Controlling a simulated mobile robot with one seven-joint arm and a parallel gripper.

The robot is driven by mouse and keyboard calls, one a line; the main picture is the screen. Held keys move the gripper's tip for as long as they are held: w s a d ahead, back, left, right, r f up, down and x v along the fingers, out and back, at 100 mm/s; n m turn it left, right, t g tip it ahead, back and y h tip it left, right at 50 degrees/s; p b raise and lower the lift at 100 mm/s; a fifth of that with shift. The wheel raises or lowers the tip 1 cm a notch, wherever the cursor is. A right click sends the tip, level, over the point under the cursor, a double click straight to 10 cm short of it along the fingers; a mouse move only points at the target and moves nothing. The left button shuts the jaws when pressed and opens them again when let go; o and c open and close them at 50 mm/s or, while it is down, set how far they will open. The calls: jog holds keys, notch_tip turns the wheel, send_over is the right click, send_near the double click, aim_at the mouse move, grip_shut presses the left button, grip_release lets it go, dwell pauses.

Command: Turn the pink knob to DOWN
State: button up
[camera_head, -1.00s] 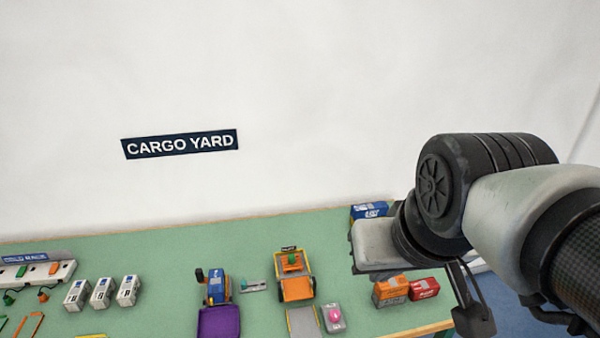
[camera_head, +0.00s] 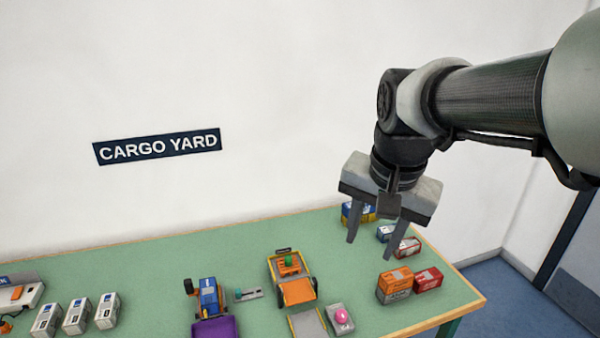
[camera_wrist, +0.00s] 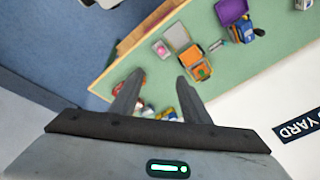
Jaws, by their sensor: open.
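The pink knob (camera_head: 342,316) sits on a small light grey box (camera_head: 335,326) near the front of the green table, beside a grey ramp. It also shows in the wrist view (camera_wrist: 161,49), small. The word DOWN cannot be read in either view. My gripper (camera_head: 371,249) is open and empty, pointing down above the right part of the table, up and to the right of the knob. In the wrist view its two fingers (camera_wrist: 158,98) are spread apart, with nothing between them that they touch.
An orange toy vehicle (camera_head: 297,291) stands left of the knob, and a blue and purple one (camera_head: 208,300) further left. Orange (camera_head: 394,286) and red (camera_head: 428,279) boxes stand to the right. White boxes (camera_head: 75,315) stand at the left. A wall is behind.

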aim_at(342, 313)
jog(key=w+f+m+g+b, duration=0.2)
jog(key=w+f+m+b, duration=0.2)
jog(key=w+f, duration=0.4)
jog(key=w+f+m+g+b, duration=0.1)
jog(key=w+f+m+b, duration=0.35)
jog(key=f, duration=0.65)
jog(key=f+b, duration=0.1)
jog(key=f, duration=0.4)
jog(key=f+b, duration=0.1)
jog(key=f, duration=0.5)
jog(key=f+b, duration=0.2)
jog(key=f, duration=0.4)
jog(key=shift+w, duration=0.3)
jog(key=shift+r, duration=0.1)
jog(key=c, duration=1.1)
